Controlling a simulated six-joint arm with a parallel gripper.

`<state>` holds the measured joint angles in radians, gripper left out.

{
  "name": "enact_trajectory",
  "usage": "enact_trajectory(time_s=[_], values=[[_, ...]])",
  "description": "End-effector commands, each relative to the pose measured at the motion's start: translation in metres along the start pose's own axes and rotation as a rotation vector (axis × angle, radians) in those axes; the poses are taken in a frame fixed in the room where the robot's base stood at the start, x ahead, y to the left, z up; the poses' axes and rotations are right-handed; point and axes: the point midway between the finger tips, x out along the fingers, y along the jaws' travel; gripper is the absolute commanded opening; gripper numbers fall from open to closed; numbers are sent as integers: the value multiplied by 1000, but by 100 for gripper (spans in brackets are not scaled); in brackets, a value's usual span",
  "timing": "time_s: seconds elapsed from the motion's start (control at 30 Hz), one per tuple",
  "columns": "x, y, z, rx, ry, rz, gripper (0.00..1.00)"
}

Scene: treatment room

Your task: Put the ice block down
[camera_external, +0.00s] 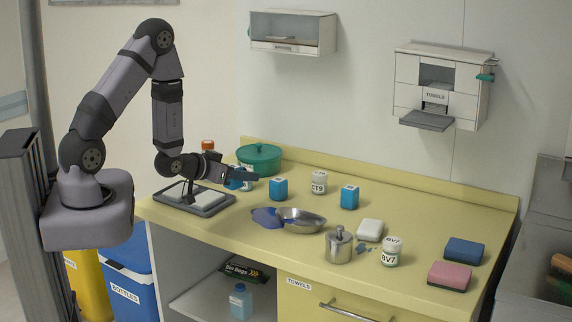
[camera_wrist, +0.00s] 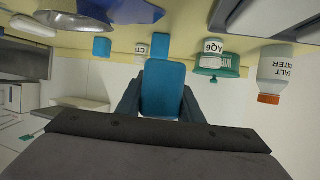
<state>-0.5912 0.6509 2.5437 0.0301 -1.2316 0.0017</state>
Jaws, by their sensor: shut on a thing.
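The ice block (camera_wrist: 163,92) is a blue block between the fingers of my gripper (camera_wrist: 160,98), filling the gap in the wrist view. In the external view my gripper (camera_external: 238,175) points right over the back left of the counter, and its near finger partly hides the ice block (camera_external: 232,184). Whether the block's underside touches the counter is unclear. Another blue block (camera_external: 278,189) stands on the counter just past my fingertips, and a third blue block (camera_external: 349,197) stands farther right.
A dark tray (camera_external: 207,211) lies below my wrist. A green pot (camera_external: 260,157) and the CT9 jar (camera_external: 319,183) stand behind. A steel bowl (camera_external: 302,221) and a metal canister (camera_external: 339,246) are nearer the front. Bare yellow counter (camera_external: 240,225) shows right of the tray.

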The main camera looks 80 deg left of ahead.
Motion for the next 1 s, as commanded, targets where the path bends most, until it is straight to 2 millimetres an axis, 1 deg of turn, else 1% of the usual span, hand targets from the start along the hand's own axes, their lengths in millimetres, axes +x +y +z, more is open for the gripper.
enact_trajectory(time_s=[0.03, 0.2, 0.37, 0.47, 0.57, 0.63, 0.67, 0.73, 0.83, 1.0], values=[[-2, 0, -6, 0, 3, 0, 10], [-5, 0, -12, 0, 1, 0, 10], [-5, 1, -12, 1, -1, 2, 10], [-4, 7, -9, 6, -1, 14, 10], [-1, 23, -7, 19, 3, 46, 10], [1, 40, -9, 33, 7, 81, 10], [1, 47, -12, 38, 8, 93, 10], [2, 66, -20, 53, 12, 130, 10], [5, 92, -38, 71, 14, 176, 10], [8, 133, -80, 91, 16, 227, 10]])
